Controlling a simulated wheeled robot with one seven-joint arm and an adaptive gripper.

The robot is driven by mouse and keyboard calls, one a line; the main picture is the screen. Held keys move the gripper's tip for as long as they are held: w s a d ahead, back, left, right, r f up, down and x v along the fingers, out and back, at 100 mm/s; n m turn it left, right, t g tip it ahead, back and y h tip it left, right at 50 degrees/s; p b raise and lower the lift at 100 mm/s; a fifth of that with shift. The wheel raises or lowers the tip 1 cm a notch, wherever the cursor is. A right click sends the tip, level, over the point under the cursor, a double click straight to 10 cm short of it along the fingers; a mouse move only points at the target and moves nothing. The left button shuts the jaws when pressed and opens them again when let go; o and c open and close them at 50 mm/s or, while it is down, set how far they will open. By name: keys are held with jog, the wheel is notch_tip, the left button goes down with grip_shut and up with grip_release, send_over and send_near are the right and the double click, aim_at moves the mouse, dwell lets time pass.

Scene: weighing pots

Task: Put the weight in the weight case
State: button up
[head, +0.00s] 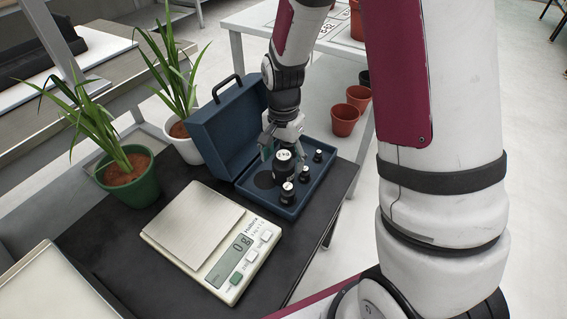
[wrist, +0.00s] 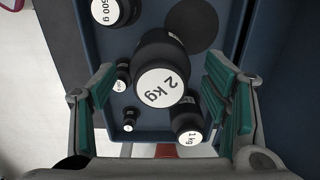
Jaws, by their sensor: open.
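The blue weight case (head: 300,210) stands open at the table's far right, its lid raised at the back left. The black 2 kg weight (head: 284,178), with a white label on top, is upright within the case; its base is hidden, so I cannot tell how it is seated. It also shows in the wrist view (wrist: 163,50). My gripper (head: 283,142) is open above the case. In the wrist view its teal-padded fingers (wrist: 165,100) are on either side of the 2 kg weight, with gaps. A dark empty round spot (wrist: 192,25) lies beside this weight.
The case also holds a 500 g weight (wrist: 112,10), a 1 kg weight (wrist: 187,122) and smaller weights (wrist: 123,78) close around. A scale (head: 195,225) reading 0 g stands in front. Potted plants (head: 130,180) stand left; terracotta pots (head: 345,120) are beyond.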

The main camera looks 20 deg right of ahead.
notch_tip(320, 180, up, 8)
jog(key=shift+f+p, duration=0.2)
jog(key=shift+p, duration=0.85)
jog(key=s+a+r+n, duration=0.1)
jog(key=s+r+n, duration=0.4)
jog(key=s+r, duration=0.95)
jog(key=s+r+n, duration=0.2)
jog(key=s+n, duration=0.3)
jog(key=s, duration=1.2)
jog(key=shift+a+r+n, duration=0.2)
jog(key=shift+r+n, duration=0.2)
notch_tip(320, 180, up, 29)
jog(key=t+p, duration=0.4)
jog(key=p, duration=2.3)
jog(key=shift+d+f, duration=0.15)
jog(key=shift+d, duration=0.1)
